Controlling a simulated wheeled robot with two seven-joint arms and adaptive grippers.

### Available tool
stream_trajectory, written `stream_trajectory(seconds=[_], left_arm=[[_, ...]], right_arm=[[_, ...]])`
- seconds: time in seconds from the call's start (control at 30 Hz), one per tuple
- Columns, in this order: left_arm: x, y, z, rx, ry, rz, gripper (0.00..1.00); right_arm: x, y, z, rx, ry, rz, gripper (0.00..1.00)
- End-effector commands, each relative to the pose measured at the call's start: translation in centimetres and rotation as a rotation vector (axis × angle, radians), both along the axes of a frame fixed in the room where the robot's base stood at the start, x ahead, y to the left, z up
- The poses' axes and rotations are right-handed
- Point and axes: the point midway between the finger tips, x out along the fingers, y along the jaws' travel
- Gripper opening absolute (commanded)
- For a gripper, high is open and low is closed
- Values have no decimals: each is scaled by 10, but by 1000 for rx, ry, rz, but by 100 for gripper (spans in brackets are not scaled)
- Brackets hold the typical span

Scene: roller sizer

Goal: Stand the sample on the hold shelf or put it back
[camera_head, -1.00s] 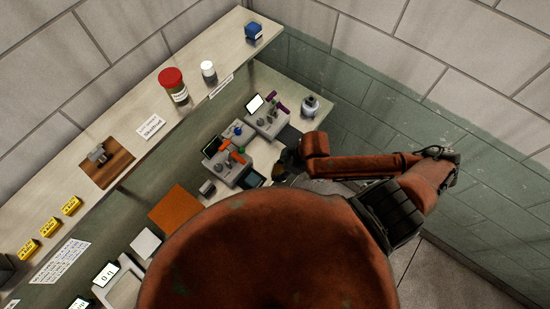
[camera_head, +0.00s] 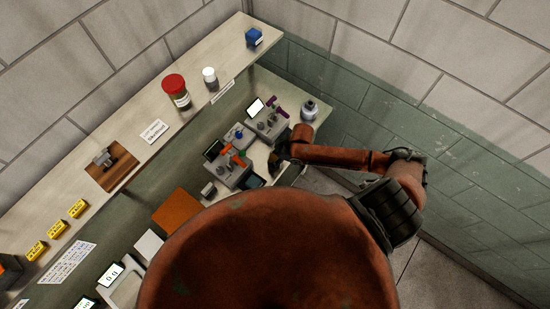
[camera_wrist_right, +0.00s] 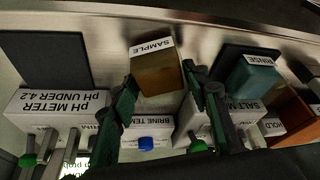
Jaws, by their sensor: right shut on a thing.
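In the head view my right gripper (camera_head: 276,161) is small and dark beside the meters on the lower counter; I cannot make out the sample there. My left gripper is not in view.
A teal RINSE container (camera_wrist_right: 253,78) stands right of the sample in the wrist view. The pH meter (camera_wrist_right: 55,108) and other labelled meters lie close by.

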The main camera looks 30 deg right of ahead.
Motion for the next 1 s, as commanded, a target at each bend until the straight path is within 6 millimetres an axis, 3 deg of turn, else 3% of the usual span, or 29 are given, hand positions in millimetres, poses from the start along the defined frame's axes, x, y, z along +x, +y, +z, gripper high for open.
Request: stream_trajectory(seconds=[0.4, 0.43, 0.67, 1.0], left_arm=[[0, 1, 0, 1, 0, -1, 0], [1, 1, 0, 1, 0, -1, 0], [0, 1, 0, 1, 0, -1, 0], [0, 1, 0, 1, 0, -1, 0]], right_arm=[[0, 0, -7, -1, -1, 1, 12], [0, 0, -7, -1, -1, 1, 45], [0, 0, -6, -1, -1, 1, 60], [0, -1, -2, -1, -3, 1, 60]])
